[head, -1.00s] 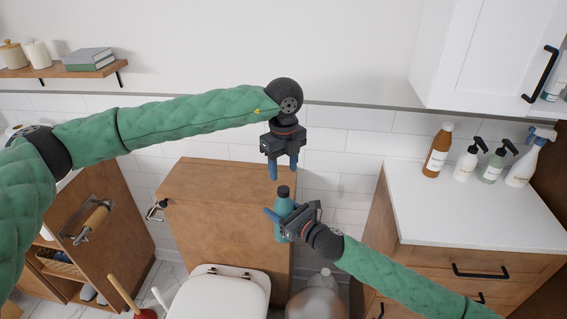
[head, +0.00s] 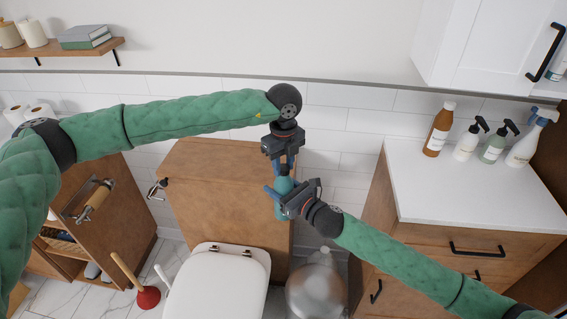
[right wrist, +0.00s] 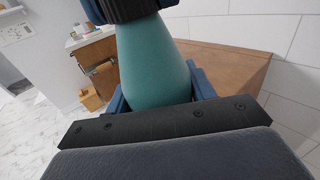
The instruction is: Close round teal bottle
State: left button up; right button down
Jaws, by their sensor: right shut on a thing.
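The round teal bottle (head: 283,188) is held upright, above and in front of the wooden cabinet behind the toilet. My right gripper (head: 283,201) is shut on its body; the right wrist view shows the teal bottle (right wrist: 153,65) between the blue fingers. My left gripper (head: 285,168) points down from directly above, its fingertips at the bottle's top. In the right wrist view a dark cap (right wrist: 124,12) sits at the bottle's top with the left fingers beside it. The left fingers hide most of the cap, and I cannot tell whether they grip it.
The wooden cabinet (head: 215,185) stands behind the toilet (head: 220,285). At right, a white counter (head: 470,195) carries a brown bottle (head: 438,130) and several pump and spray bottles. A metal bin (head: 316,285) and a plunger (head: 147,297) stand on the floor.

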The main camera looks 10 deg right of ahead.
pick_arm(q)
jog(key=c, duration=0.4)
jog(key=shift+m, duration=0.3)
